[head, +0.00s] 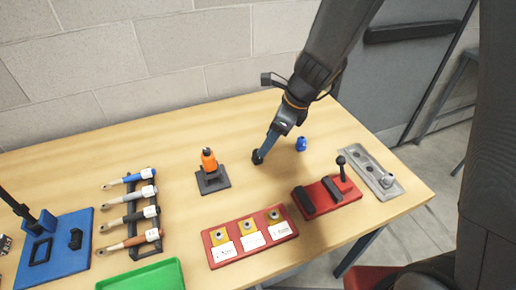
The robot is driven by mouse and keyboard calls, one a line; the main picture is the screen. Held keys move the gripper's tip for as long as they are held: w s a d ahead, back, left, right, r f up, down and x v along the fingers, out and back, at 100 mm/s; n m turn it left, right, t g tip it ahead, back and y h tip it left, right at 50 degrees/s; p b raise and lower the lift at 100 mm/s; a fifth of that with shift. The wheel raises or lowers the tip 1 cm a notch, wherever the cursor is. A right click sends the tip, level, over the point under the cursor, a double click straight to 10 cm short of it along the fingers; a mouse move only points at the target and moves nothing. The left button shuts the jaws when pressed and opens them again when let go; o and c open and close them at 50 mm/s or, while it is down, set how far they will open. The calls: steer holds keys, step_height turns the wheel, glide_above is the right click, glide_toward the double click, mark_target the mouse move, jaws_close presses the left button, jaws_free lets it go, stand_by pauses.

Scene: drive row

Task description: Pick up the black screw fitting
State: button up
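My gripper (262,150) reaches down from the upper right over the middle of the wooden table, with its fingers seen nearly edge-on. A small black shape (257,157) shows at the fingertips, at or just above the tabletop. It may be the black screw fitting or the dark fingertips themselves; I cannot tell which. The gap between the fingers is hidden, so I cannot see whether they are open or shut. A small blue fitting (301,145) stands on the table to the right of my gripper.
An orange tool (209,161) on a black stand is to the left. A red tray with labelled pockets (222,258), a red fixture with a black lever (330,195) and a grey plate (372,172) lie nearer. A tool rack (143,228), blue fixture (70,262) and green tray (145,277) are at left.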

mark_target(257, 160)
steer(key=x, duration=0.2)
steer(key=shift+a+f, duration=0.15)
steer(key=shift+f, duration=0.15)
steer(key=shift+a+x, duration=0.15)
steer(key=shift+x, duration=1.1)
steer(key=shift+a+x, duration=0.15)
steer(key=shift+x, duration=1.1)
steer(key=shift+r, duration=0.2)
steer(key=c, duration=1.1)
